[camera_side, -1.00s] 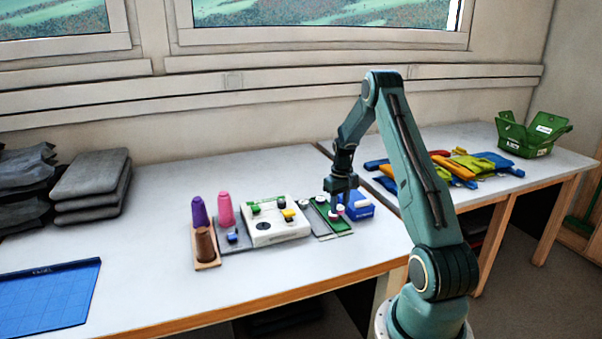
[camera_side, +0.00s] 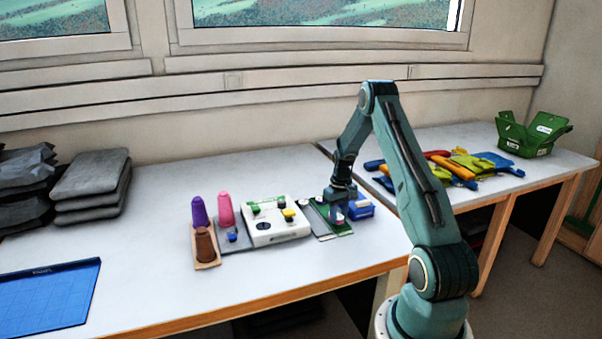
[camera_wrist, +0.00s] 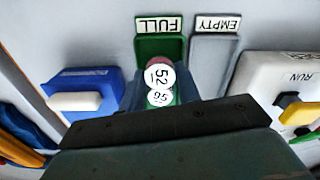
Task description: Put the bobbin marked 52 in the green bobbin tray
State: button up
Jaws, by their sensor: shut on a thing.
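The bobbin marked 52 (camera_wrist: 160,74) has a round white label and a dark red side; in the wrist view it is over the green bobbin tray (camera_wrist: 148,47), by the FULL label. My gripper (camera_side: 338,217) is low over the green tray, which also shows in the side view (camera_side: 342,232). It is shut on the bobbin marked 52, though the fingertips are mostly hidden. Whether that bobbin touches the tray floor I cannot tell. Another white-labelled bobbin (camera_wrist: 159,98), its number hard to read, sits close beside it, partly hidden by my gripper.
The grey EMPTY tray (camera_wrist: 211,55) lies beside the green tray. A white machine (camera_side: 275,231) stands left of it, and a blue box (camera_side: 361,207) with a white block is close on the other side. Thread cones (camera_side: 226,208) stand further left. The table front is clear.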

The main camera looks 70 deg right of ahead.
jog(key=shift+f, duration=0.15)
jog(key=o, duration=1)
notch_tip(320, 180, up, 13)
jog(key=shift+r, duration=0.1)
dwell(0.6)
